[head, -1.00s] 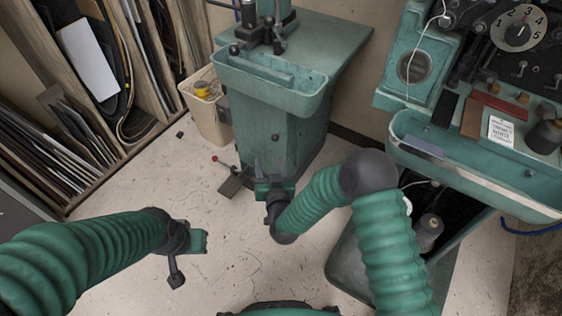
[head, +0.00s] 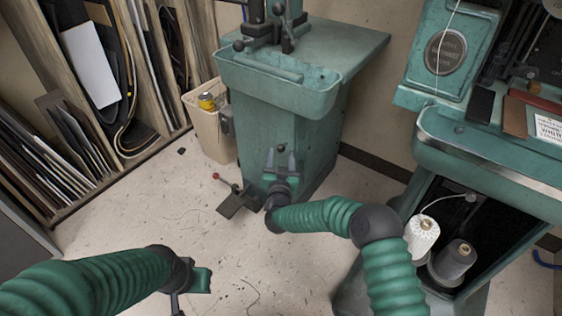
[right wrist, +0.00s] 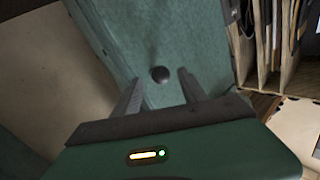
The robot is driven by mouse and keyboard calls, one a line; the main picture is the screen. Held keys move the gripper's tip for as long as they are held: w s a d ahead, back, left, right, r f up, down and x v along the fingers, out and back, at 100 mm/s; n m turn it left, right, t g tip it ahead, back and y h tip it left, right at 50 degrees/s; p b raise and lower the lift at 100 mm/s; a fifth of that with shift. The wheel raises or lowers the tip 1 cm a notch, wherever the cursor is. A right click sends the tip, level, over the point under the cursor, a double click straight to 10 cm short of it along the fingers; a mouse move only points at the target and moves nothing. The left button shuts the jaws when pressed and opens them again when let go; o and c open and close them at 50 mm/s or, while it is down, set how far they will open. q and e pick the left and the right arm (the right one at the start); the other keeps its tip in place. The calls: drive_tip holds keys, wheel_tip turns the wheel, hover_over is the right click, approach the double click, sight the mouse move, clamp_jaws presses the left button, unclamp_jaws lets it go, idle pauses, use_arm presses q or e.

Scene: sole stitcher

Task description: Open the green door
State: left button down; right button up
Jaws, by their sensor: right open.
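The green door (right wrist: 113,38) is the front panel of the green machine pedestal, seen upright in the head view (head: 320,131). It looks shut. A round dark knob (right wrist: 160,74) sticks out of it. My right gripper (head: 281,157) is in front of the panel's lower part. In the right wrist view its two fingers (right wrist: 160,85) are spread, with the knob appearing between their tips. I cannot tell whether they touch it; nothing is visibly gripped. My left gripper (head: 202,281) is low on the left, away from the door, and its jaws are not clear.
A foot pedal (head: 237,203) lies on the floor left of the pedestal. A beige bin (head: 210,133) stands beside it. A wooden rack (head: 110,160) is on the left. A second green machine (head: 480,150) with thread spools (head: 421,235) stands at right.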

drive_tip(key=shift+w, duration=0.85)
clamp_jaws()
idle(0.8)
